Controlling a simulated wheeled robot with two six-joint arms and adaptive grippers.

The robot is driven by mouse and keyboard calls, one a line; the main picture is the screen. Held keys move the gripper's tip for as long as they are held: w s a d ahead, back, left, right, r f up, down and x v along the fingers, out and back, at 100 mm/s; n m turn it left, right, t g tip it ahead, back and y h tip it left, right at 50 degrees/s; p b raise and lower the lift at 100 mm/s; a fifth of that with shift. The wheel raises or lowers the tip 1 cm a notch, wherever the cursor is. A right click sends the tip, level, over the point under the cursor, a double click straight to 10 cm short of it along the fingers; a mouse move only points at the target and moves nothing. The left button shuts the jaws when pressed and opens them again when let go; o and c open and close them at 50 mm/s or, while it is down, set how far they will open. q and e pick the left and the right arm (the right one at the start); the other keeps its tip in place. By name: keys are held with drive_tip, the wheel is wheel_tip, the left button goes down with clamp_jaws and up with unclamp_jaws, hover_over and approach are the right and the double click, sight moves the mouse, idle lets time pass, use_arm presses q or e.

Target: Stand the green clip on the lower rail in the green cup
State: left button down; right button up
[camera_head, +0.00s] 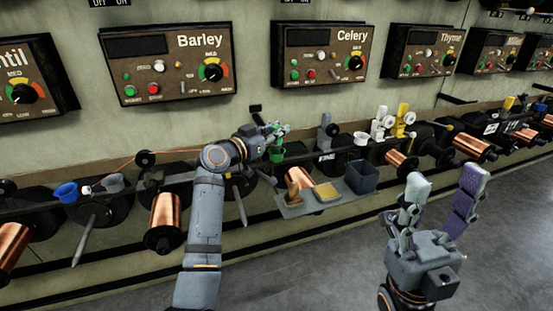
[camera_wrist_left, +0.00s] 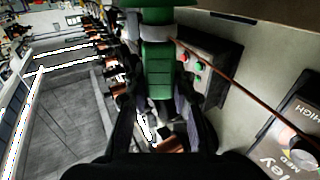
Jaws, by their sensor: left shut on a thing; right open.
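My left gripper (camera_head: 268,133) is shut on the green clip (camera_head: 280,131) and holds it at the rail line below the Barley and Celery boxes. In the left wrist view the green clip (camera_wrist_left: 158,78) stands out between the two dark fingers. The green cup (camera_head: 277,155) sits on the rail right below the clip in the head view. Whether the clip's lower end is inside the cup or just above it I cannot tell. My right gripper (camera_head: 436,203) is open and empty, over the floor at the right.
A grey shelf (camera_head: 335,200) with a dark bin (camera_head: 361,177) and a yellow block (camera_head: 327,192) lies right of my left arm. A grey clip (camera_head: 326,133), white cup (camera_head: 361,139), white clip (camera_head: 379,124) and yellow clip (camera_head: 403,121) stand further right. A blue cup (camera_head: 66,193) is at the left.

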use_arm(q)
drive_tip(key=shift+f, duration=0.3)
drive_tip(key=c, duration=1.1)
unclamp_jaws()
drive_tip(key=shift+o, duration=0.2)
drive_tip(key=v, duration=1.2)
drive_tip(key=shift+s, duration=0.1)
